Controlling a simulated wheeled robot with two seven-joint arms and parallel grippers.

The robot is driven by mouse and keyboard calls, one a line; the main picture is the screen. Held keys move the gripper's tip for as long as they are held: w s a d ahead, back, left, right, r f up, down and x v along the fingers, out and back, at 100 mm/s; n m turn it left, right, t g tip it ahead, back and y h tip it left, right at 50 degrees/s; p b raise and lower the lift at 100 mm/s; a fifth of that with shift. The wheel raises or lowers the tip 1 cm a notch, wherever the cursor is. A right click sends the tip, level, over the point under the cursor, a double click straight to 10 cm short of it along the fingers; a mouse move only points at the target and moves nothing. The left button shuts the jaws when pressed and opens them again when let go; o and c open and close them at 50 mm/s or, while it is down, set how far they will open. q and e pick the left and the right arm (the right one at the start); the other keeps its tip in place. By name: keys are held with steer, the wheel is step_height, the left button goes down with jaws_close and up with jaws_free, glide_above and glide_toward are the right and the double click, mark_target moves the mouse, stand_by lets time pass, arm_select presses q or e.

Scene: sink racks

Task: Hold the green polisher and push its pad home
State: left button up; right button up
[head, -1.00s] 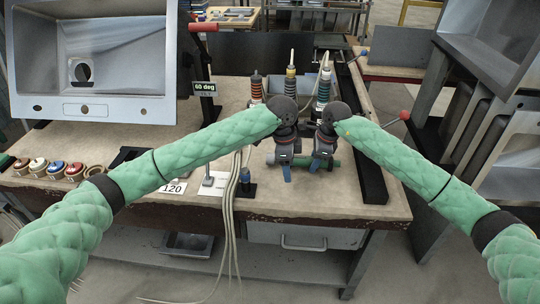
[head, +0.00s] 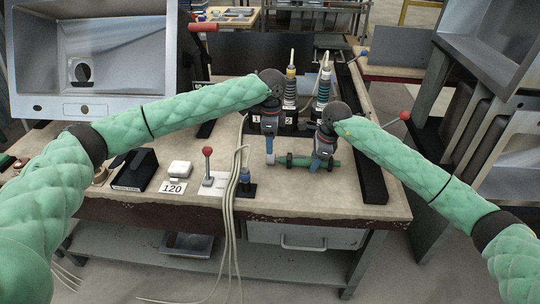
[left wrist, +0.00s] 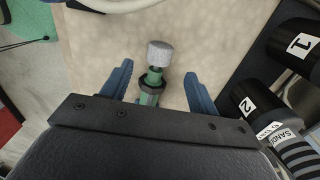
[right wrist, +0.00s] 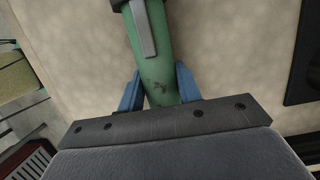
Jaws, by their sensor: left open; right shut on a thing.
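The green polisher (head: 296,162) lies lengthwise across the bench front in the head view. In the right wrist view its green body (right wrist: 157,62) with a grey strip runs between the blue fingers. My right gripper (head: 322,164) is shut on this body. In the left wrist view a grey round pad (left wrist: 160,52) sits on the narrow end of the polisher (left wrist: 150,88), past a dark collar. My left gripper (head: 270,160) is open at that left end. Its blue fingers (left wrist: 158,72) stand apart on either side of the pad end, with gaps to both. Whether the pad is fully seated I cannot tell.
Tools stand in black holders numbered 1 and 2 (head: 289,121) behind the polisher. A red-knobbed lever (head: 207,153), cables (head: 233,185) and a black box (head: 134,170) are to the left. A black rail (head: 372,178) bounds the right side.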

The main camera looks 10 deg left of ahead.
mark_target(271, 158)
arm_select(q)
steer(key=shift+f, duration=4.15)
steer(key=shift+c, duration=0.4)
steer(key=c, duration=0.8)
steer(key=shift+d, duration=0.75)
steer(key=o, duration=0.9)
steer(key=shift+r, duration=3.5)
